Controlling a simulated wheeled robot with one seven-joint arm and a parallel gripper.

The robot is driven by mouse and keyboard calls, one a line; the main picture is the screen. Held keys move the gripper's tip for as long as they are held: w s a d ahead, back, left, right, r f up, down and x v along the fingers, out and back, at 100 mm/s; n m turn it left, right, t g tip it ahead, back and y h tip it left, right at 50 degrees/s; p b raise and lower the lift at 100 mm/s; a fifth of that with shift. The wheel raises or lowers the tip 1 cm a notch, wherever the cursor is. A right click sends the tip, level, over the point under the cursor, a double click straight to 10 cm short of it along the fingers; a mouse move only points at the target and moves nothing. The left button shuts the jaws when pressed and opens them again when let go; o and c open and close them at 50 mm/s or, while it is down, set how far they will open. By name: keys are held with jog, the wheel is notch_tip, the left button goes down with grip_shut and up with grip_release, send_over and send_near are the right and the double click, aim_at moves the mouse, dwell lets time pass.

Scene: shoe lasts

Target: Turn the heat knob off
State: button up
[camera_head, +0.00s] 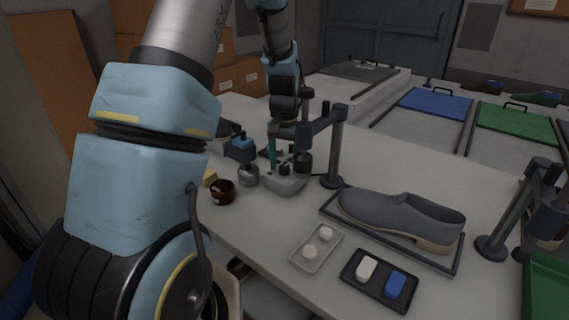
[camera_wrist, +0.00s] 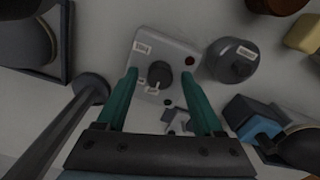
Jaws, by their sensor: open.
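The heat knob (camera_wrist: 160,74) is a round black knob on a light grey box (camera_wrist: 145,45) with white marks beside it. In the head view the box (camera_head: 287,186) stands on the table, with the dark knob (camera_head: 284,169) on top, partly hard to make out. My gripper (camera_wrist: 160,76) is open, its two green fingers pointing at the box. In the wrist view one fingertip lies on each side of the knob, with gaps between. I cannot tell how far above the box the tips are. My gripper (camera_head: 285,155) also shows in the head view.
A grey round pot (camera_wrist: 232,60) stands close beside the box. A brown jar (camera_head: 222,193), a yellow block (camera_head: 209,178) and a blue-black tool (camera_head: 240,150) are left of the box. A dark post (camera_head: 337,150) rises to its right, near a grey shoe (camera_head: 400,215).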

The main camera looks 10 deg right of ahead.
aim_at(284, 166)
notch_tip(284, 166, up, 11)
jog(key=b, duration=0.2)
jog(key=shift+f, duration=0.15)
jog(key=s+a+f+n, duration=0.2)
jog(key=s+a, duration=0.5)
jog(key=a, duration=0.1)
jog(key=s+a+f+n+t, duration=0.1)
jog(key=s+a+f+n, duration=0.2)
jog(key=s+a, duration=0.4)
jog(key=shift+a+t, duration=0.3)
jog(key=shift+a, duration=0.65)
